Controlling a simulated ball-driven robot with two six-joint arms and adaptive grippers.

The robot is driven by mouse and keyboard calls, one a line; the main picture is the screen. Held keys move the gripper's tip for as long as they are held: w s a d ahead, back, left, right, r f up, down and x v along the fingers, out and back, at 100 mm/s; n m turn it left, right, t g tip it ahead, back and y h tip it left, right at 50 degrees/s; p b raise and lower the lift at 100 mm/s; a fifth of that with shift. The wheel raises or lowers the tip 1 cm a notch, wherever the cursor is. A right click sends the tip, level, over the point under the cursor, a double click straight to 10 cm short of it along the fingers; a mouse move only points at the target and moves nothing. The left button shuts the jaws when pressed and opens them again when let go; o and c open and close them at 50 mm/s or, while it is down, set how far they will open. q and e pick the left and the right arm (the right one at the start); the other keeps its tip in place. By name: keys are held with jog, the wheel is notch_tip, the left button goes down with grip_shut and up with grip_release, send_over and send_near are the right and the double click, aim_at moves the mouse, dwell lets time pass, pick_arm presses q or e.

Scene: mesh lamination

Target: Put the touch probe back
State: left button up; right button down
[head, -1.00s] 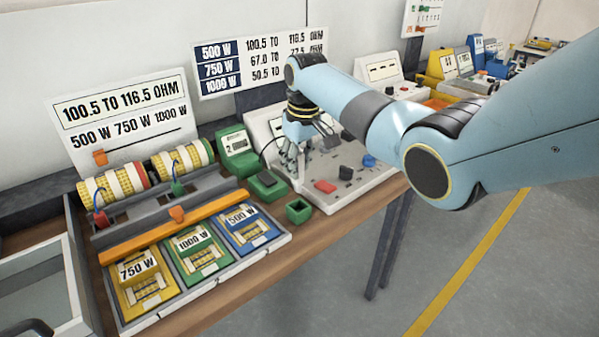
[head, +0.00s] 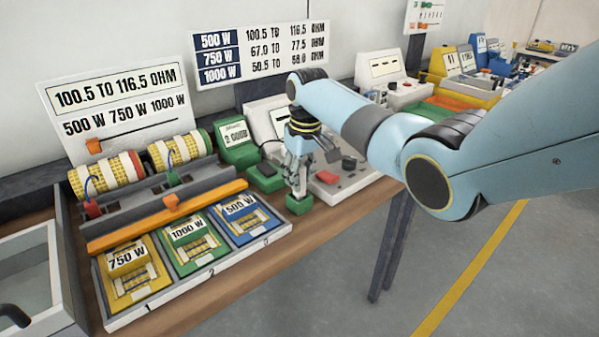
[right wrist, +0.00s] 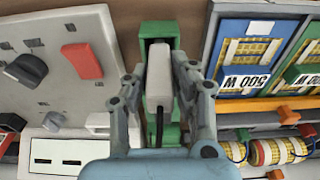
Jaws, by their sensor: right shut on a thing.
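My right gripper (head: 297,182) points down just above the small green holder (head: 299,205) at the table's front edge. In the right wrist view my right gripper (right wrist: 160,78) is shut on the touch probe (right wrist: 158,70), a light grey body with a black cable. The green holder also shows in that view (right wrist: 160,30), right behind the probe. I cannot tell whether the probe's tip is inside the holder or just above it. The probe is mostly hidden by the fingers in the head view. My left gripper is not in view.
The green meter (head: 237,145) and its green block (head: 266,179) stand left of the gripper. The grey panel (head: 375,186) with a red button (head: 327,177) is to the right. A tray (head: 196,282) holds yellow, green and blue cards. The floor in front is clear.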

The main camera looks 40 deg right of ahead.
jog(key=shift+f, duration=0.2)
jog(key=c, duration=1)
grip_release()
jog(key=r, duration=0.4)
jog(key=s+r, duration=0.1)
jog(key=r, duration=0.7)
jog(key=shift+s, duration=0.2)
jog(key=shift+f, duration=0.1)
